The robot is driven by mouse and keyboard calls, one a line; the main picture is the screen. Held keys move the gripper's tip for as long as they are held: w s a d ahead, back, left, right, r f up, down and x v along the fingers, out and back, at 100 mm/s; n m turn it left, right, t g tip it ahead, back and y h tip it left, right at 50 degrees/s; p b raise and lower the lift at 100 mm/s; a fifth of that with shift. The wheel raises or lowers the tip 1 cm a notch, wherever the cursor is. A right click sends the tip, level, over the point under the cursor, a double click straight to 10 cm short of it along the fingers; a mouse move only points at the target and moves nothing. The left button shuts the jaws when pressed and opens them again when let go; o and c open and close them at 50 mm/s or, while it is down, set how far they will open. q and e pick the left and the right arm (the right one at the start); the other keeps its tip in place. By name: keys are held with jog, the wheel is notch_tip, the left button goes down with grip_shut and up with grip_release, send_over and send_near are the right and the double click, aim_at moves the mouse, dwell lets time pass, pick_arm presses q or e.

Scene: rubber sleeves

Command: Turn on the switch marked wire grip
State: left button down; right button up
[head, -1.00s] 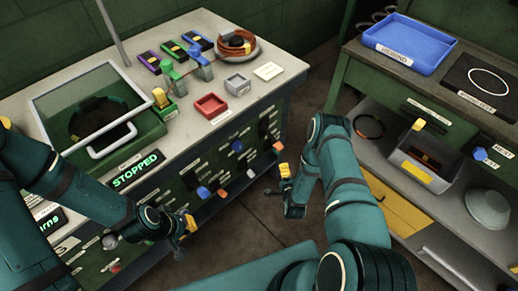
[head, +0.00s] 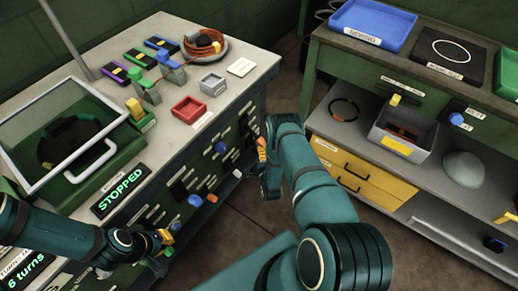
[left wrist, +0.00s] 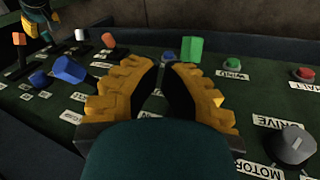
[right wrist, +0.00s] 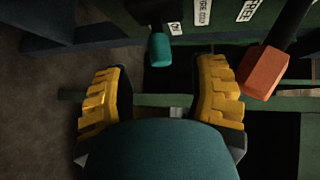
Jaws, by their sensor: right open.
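My right gripper (head: 264,158) is open and empty in front of the right end of the left bench's green switch panel (head: 190,180). In the right wrist view, the open fingers (right wrist: 160,75) show a teal-capped lever (right wrist: 160,48) beyond them, left of centre, and an orange-capped lever (right wrist: 263,72) beside the right finger. Small white labels (right wrist: 204,12) stand above; one appears to read wire grip, but it is cut off. My left gripper (head: 165,240) is by the panel's near end; its fingertips (left wrist: 165,72) are close together, with a green-capped lever (left wrist: 191,49) beyond.
The left bench holds a lidded glass box (head: 70,130), a red tray (head: 188,109), a grey tray (head: 212,83) and a coil of hose (head: 205,45). The right bench carries a blue tray (head: 372,22) and a grey bin (head: 400,135). Open floor lies between the benches.

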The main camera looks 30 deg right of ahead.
aim_at(256, 145)
jog(key=b+x, duration=0.1)
jog(key=x, duration=0.4)
jog(key=shift+w+d, duration=0.15)
jog(key=shift+w, duration=0.2)
jog(key=shift+o, duration=0.2)
grip_shut()
